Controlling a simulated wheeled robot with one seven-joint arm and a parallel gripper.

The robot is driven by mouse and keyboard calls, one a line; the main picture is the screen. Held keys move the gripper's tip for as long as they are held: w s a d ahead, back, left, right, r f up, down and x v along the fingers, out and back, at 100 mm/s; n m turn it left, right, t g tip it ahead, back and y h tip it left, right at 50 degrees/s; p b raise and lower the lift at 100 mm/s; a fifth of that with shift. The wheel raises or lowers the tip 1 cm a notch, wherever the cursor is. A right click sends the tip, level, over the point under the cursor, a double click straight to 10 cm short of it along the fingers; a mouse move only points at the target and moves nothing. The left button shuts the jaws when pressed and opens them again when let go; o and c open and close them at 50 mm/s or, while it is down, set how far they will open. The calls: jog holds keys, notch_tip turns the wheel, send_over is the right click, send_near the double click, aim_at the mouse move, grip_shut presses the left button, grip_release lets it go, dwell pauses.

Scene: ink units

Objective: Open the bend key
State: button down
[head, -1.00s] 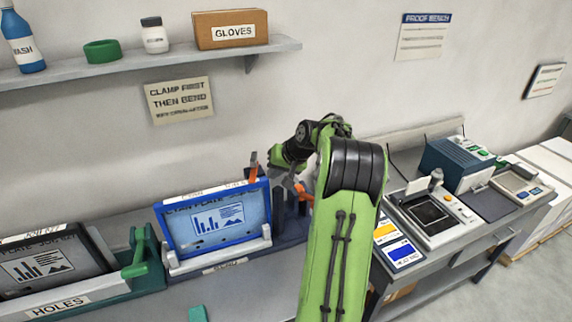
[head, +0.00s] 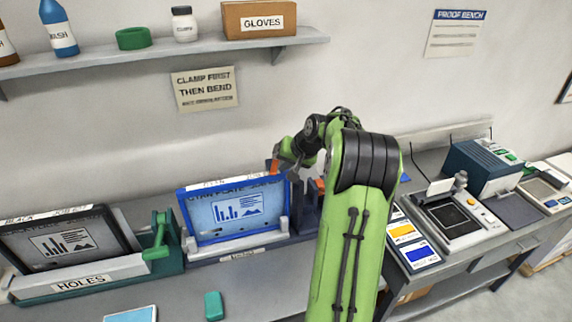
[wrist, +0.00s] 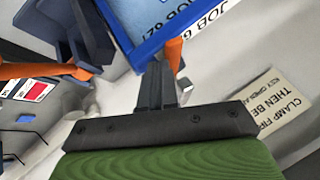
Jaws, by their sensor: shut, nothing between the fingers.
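The cyan plate (head: 238,212) stands in a blue frame at the bend station, whose grey-blue base (head: 238,256) carries a partly readable label. My gripper (head: 285,174) is beside the plate's upper right corner; in the wrist view its dark fingers (wrist: 155,72) are together and empty. An upright orange piece (wrist: 174,55) shows right beside the fingertips, near the blue frame edge; I cannot tell whether they touch. A second orange bar (wrist: 45,70) lies to the left on a dark blue body, also visible in the head view (head: 318,186). I cannot tell which orange part is the bend key. My arm hides part of the station.
Left of it, a black plate (head: 70,243) stands in the green holes station (head: 165,262). A teal block (head: 213,304) lies in front on the bench. Colour cards (head: 420,252) and a proofing device (head: 450,215) are to the right. A shelf (head: 150,52) is above.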

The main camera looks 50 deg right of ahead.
aim_at(271, 168)
jog(key=shift+w+a, duration=0.1)
jog(key=m+h+b, duration=0.1)
jog(key=w+a+m+h+b, duration=0.1)
jog(key=m, duration=0.1)
jog(key=shift+a+f+b, duration=0.1)
jog(key=shift+a+b, duration=0.2)
jog(key=shift+b, duration=0.1)
jog(key=m, duration=0.1)
jog(key=w+a+m+g+h+b, duration=0.1)
jog(key=m, duration=0.1)
jog(key=shift+a+h, duration=0.1)
jog(key=shift+h, duration=0.2)
jog(key=m, duration=0.1)
jog(key=w+m+g+h, duration=0.1)
jog(key=shift+w+a+m, duration=0.15)
jog(key=shift+a+m, duration=0.15)
jog(key=shift+a, duration=0.05)
jog(key=m+g, duration=0.1)
jog(key=w+m+h, duration=0.1)
jog(key=shift+w+a+m+g+p, duration=0.15)
jog(key=shift+w+m+g+p, duration=0.05)
jog(key=shift+m+g+p, duration=0.2)
jog(key=shift+w, duration=0.35)
